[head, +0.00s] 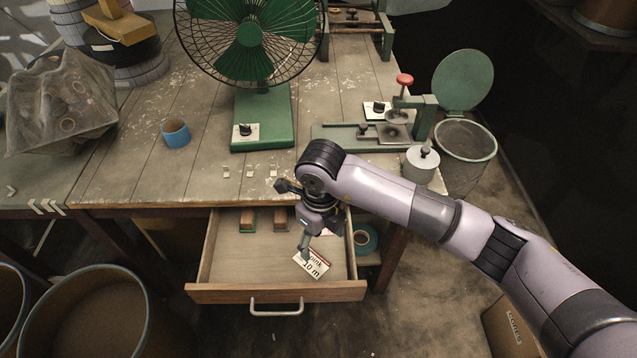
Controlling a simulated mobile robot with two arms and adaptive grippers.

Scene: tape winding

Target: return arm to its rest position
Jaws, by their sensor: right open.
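My right arm reaches in from the lower right, and my right gripper (305,244) points down over the open drawer (230,266). The gripper is open; its fingers are small and partly hidden by the wrist. Close to the fingertips, a white label card (312,265) with red and black print, reading "10 m" in part, lies at the drawer's right side. I cannot tell whether the fingers touch it. My left gripper is not in view.
The wooden table (140,175) holds a green fan (262,120), a blue cup (175,132) and a green press (400,120). Two small blocks (248,220) lie at the drawer's back. A teal tape roll (365,238) sits right of the drawer. A bin (466,140) stands at the right, barrels (95,310) lower left.

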